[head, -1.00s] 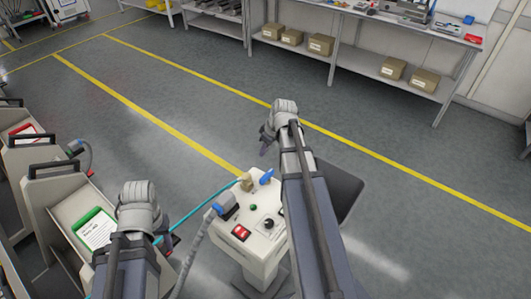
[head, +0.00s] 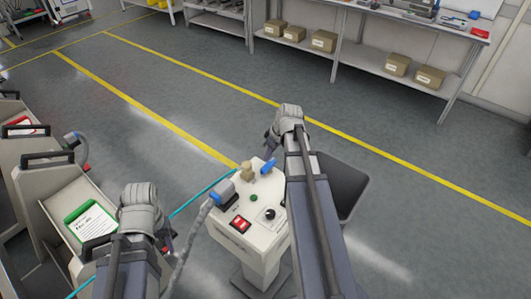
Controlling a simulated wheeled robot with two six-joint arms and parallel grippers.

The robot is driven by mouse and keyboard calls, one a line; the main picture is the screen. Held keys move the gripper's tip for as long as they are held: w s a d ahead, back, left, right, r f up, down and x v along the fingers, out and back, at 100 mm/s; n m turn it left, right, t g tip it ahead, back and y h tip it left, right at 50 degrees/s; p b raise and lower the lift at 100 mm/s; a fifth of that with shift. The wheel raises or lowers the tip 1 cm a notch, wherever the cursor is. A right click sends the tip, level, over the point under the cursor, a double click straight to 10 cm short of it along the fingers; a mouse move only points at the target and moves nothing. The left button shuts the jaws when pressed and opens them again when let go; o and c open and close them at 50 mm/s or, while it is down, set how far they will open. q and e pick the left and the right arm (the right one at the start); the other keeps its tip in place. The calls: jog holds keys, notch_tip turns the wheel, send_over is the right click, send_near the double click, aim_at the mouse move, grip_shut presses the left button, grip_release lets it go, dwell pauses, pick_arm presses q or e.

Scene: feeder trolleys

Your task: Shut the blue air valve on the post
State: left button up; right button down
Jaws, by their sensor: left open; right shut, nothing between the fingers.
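The blue air valve lever (head: 267,166) sits at the back edge of the white box on top of the post (head: 228,231), beside a brass-coloured fitting (head: 247,173). The lever lies at a slant. My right gripper (head: 270,137) is beyond the lever and a little above it in the head view, shut and apart from it; the wrist and forearm partly hide its fingers and the box's right side. My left gripper (head: 166,238) is open, left of the post, its fingers mostly hidden behind its wrist.
The box also carries a grey plug with a blue end (head: 223,191), a red switch (head: 240,224), a green button (head: 253,198) and a black knob (head: 269,214). A dark bin (head: 350,185) stands right. Feeder trolleys (head: 35,182) stand left. A teal hose (head: 200,192) runs leftward.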

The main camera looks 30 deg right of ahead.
jog(key=shift+s+d+m+h, duration=0.1)
jog(key=shift+d+m+h, duration=0.05)
jog(key=shift+m, duration=0.4)
jog(key=shift+s+d+m+h, duration=0.1)
jog(key=shift+m+h, duration=0.05)
jog(key=shift+m, duration=0.4)
jog(key=shift+s+d+m+h, duration=0.2)
jog(key=shift+m+h, duration=0.1)
jog(key=shift+m, duration=0.5)
jog(key=m, duration=0.2)
jog(key=s+m+h, duration=0.1)
jog(key=m, duration=0.1)
jog(key=shift+d+m, duration=0.15)
jog(key=shift+m, duration=0.15)
jog(key=m, duration=0.1)
jog(key=s+m+h, duration=0.1)
jog(key=m, duration=0.1)
jog(key=shift+m+g+h, duration=0.3)
jog(key=m, duration=0.3)
jog(key=shift+s+g+h, duration=0.4)
jog(key=shift+s, duration=0.25)
jog(key=shift+s+a, duration=0.15)
jog(key=shift+a, duration=0.05)
